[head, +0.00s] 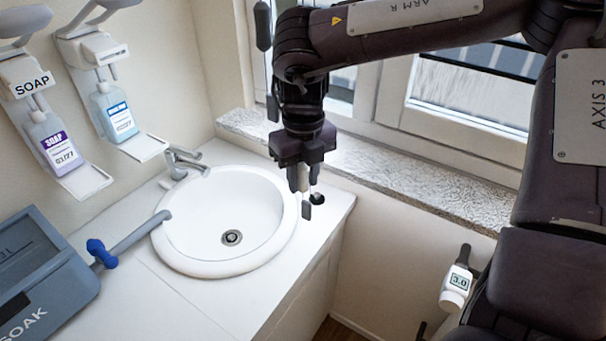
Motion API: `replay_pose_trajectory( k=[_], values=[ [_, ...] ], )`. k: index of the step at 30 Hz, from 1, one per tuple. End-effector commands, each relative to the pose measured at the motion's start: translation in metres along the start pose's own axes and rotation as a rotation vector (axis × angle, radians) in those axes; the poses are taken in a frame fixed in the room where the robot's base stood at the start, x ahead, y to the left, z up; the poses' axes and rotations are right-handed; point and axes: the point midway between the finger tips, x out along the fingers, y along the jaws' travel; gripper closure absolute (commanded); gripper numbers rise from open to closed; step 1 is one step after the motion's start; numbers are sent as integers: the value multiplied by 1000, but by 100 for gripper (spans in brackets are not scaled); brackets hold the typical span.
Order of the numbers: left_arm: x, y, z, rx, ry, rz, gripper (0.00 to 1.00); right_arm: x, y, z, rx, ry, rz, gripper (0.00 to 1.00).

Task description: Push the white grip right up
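I cannot tell for certain which thing is the white grip. A white device (455,289) reading "3.0" sits low at the right, with a dark stem at its top, partly beside my arm. Pale levers top the two wall soap dispensers: the left lever (25,20) and the right lever (112,4), which the upper picture edge cuts. My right gripper (311,204) points down over the counter's right edge, right of the basin, apart from all of these. Its two dark fingertips show close together, and I see nothing held. My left gripper is out of view.
A white basin (183,235) with a tap (180,163) is set in the counter (160,308). A grey box (48,262) marked SOAK with a blue-valved pipe stands at the left. The stone windowsill (400,176) runs behind my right arm.

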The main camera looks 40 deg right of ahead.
Motion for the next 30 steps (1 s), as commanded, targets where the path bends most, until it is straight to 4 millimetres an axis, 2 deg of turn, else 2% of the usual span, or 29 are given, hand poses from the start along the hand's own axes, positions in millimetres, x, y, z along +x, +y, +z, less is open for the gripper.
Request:
replay_pose_trajectory(
  k=[1, 6, 13, 17, 23, 30],
  values=[
    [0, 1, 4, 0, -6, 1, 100, 0, 0, 0, 0, 0, 0, 78],
    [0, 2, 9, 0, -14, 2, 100, 0, 0, 0, 0, 0, 0, 100],
    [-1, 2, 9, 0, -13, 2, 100, -2, 0, 0, 0, -1, 0, 100],
    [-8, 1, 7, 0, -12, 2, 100, -12, 0, 1, 0, -3, -1, 100],
    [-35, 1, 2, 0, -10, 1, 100, -55, 0, 1, 1, -5, -2, 100],
    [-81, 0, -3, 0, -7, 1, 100, -124, 0, 1, 1, -5, -2, 100]
  ],
)
